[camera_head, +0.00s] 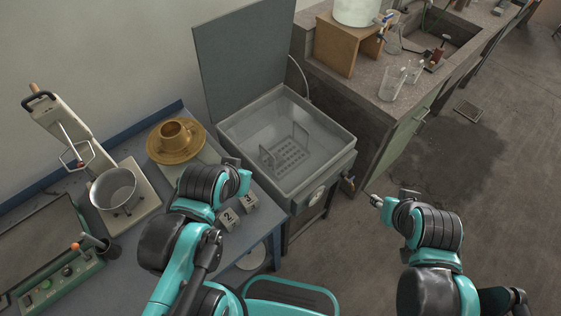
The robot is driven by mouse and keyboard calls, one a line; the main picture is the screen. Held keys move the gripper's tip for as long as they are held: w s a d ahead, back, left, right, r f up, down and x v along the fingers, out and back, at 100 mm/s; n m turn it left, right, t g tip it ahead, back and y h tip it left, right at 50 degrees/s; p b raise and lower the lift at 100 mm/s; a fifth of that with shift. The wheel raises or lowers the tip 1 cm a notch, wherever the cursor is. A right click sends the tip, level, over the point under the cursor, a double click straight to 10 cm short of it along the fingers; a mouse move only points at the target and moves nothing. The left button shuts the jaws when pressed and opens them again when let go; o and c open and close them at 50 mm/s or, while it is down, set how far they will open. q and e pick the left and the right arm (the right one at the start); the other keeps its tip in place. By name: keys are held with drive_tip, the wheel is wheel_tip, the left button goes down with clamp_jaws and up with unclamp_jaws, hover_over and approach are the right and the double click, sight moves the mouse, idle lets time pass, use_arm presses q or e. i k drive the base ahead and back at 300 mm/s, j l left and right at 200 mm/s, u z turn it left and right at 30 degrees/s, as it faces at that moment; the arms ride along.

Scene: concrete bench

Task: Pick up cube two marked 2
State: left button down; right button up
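A small grey cube marked 2 (229,219) sits on the blue bench near its front right edge. Another grey cube marked 3 (249,201) sits just beyond it, to the upper right. My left gripper (240,170) is above the bench, beyond the cubes and slightly left of cube 3; its fingers are mostly hidden by its own wrist. My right gripper (390,197) is over the floor, well right of the bench and away from both cubes. The fingers of both grippers are too small and covered to tell their opening. No object shows in either.
A brown cup on a round dish (173,157) stands behind my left wrist. An open grey water bath (334,152) stands right of the cubes. Floor (500,210) at right is clear.

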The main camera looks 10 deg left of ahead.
sight(229, 219)
drive_tip(key=k+j+u, duration=0.1)
drive_tip(key=u, duration=0.3)
drive_tip(key=j+u, duration=0.4)
drive_tip(key=k+z, duration=0.15)
drive_tip(key=z, duration=0.2)
drive_tip(key=k+j+z, duration=0.1)
drive_tip(key=z, duration=0.3)
